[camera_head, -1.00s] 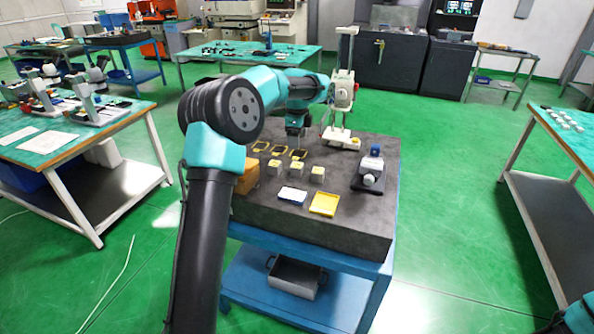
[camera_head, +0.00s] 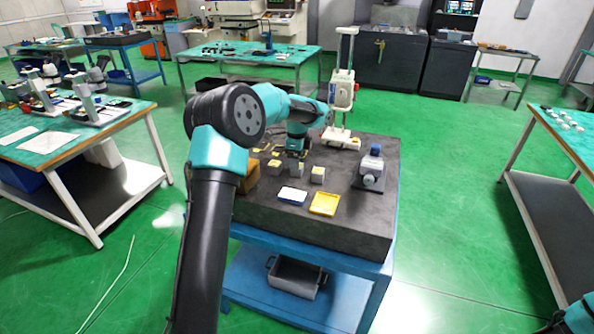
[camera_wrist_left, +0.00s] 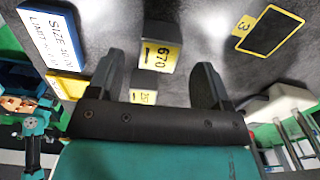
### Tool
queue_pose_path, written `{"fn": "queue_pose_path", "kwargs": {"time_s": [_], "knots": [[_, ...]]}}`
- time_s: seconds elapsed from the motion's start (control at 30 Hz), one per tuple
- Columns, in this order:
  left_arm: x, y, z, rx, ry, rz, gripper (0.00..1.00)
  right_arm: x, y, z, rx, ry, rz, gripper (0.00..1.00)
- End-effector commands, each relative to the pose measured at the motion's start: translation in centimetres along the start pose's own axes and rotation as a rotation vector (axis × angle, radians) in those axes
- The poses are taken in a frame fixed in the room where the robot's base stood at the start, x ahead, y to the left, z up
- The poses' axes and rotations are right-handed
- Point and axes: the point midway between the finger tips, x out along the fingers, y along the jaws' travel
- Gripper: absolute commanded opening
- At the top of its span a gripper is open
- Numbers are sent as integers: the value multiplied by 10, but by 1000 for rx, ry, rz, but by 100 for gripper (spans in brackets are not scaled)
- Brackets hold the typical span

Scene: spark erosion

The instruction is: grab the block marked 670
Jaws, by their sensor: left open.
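The block marked 670 (camera_wrist_left: 158,50) is a small grey block with a yellow label, between the fingers of my left gripper (camera_wrist_left: 160,68) in the left wrist view. The gripper is open, with a gap on each side of the block. In the head view my left gripper (camera_head: 297,154) points down just above and behind the middle block (camera_head: 297,170), whose label is too small to read there. My right gripper is not in view.
Blocks stand left (camera_head: 275,168) and right (camera_head: 318,174) of the middle one. A dark fixture (camera_head: 371,171) stands right; a white stand (camera_head: 341,100) rises behind.

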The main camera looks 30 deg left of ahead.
Motion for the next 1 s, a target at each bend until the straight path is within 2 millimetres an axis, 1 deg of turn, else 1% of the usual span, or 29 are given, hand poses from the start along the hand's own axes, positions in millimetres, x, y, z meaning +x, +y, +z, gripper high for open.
{"fn": "queue_pose_path", "kwargs": {"time_s": [0.1,0.2,0.27,0.77,0.87,1.0], "knots": [[18,2,0,0,-1,3,72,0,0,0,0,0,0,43],[30,1,0,-1,-1,1,72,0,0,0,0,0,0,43],[34,1,0,-1,-1,1,72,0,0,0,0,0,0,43],[36,1,0,-1,0,-1,72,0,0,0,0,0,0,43],[36,1,0,-1,0,-1,65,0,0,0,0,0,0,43],[36,1,0,0,0,-1,51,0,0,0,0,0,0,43]]}}
